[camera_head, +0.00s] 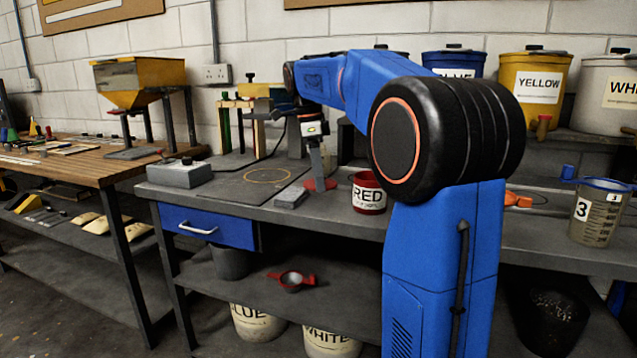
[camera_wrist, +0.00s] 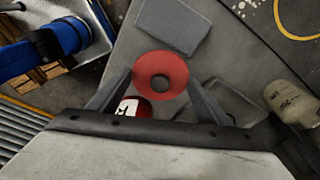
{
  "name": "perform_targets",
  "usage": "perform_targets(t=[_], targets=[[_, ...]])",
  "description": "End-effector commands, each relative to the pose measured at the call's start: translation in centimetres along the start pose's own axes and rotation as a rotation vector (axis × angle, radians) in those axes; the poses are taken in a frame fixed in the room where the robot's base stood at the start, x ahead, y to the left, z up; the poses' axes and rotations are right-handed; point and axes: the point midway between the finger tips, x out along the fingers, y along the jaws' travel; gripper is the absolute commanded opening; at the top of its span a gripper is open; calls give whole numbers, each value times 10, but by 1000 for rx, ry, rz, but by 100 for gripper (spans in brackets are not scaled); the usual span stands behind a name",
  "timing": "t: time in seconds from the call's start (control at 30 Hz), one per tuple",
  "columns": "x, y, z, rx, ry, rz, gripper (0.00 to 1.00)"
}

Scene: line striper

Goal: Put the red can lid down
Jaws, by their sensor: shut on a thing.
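The red can lid (camera_head: 320,184) is a flat red disc with a dark middle. It shows between my fingers in the wrist view (camera_wrist: 160,61). My gripper (camera_head: 316,168) is shut on the lid and holds it low over the grey bench, left of the can. The head view does not clearly show whether the lid touches the bench. The red can (camera_head: 368,196), labelled RED, stands upright on the bench just right of the lid. In the wrist view the can (camera_wrist: 140,109) is partly hidden by the lid and gripper.
A dark mat with a yellow ring (camera_head: 268,175) and a grey box (camera_head: 180,173) are farther left. A measuring jug (camera_head: 598,213) stands at the right. Paint tubs, including a yellow one (camera_head: 538,85), line the back shelf.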

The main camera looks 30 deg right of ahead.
Motion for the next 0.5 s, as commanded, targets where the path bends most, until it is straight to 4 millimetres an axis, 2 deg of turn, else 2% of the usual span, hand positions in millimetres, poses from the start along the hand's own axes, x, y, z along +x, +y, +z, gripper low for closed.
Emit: perform_targets(t=[0.1,0.17,0.5], targets=[[17,0,2,-1,1,2,50],[21,0,3,-1,1,2,50],[24,0,4,-1,0,0,50]])
